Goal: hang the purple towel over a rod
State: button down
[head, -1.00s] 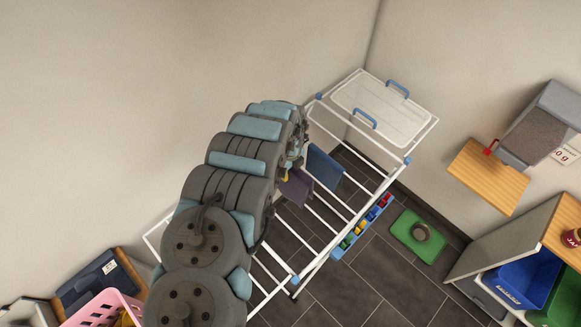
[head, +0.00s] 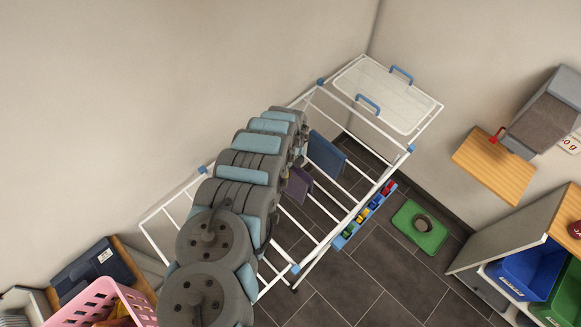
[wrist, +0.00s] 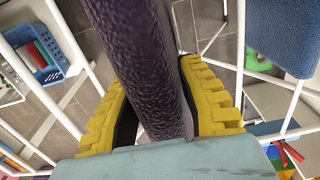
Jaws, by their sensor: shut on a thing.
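The purple towel (head: 299,186) hangs beside my arm at the drying rack in the head view, partly hidden by the arm. In the wrist view the purple towel (wrist: 147,55) runs as a long folded band between the two yellow fingers of my gripper (wrist: 157,98), which is shut on it. A blue towel (head: 326,155) hangs over the rods farther back, and shows at the upper right of the wrist view (wrist: 285,35).
A white lidded tray with blue handles (head: 388,96) lies on the rack's far end.

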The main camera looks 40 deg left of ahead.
jog(key=shift+f+b, duration=4.2)
jog(key=shift+f, duration=1.25)
jog(key=c, duration=0.7)
grip_release()
jog(key=shift+r, duration=0.15)
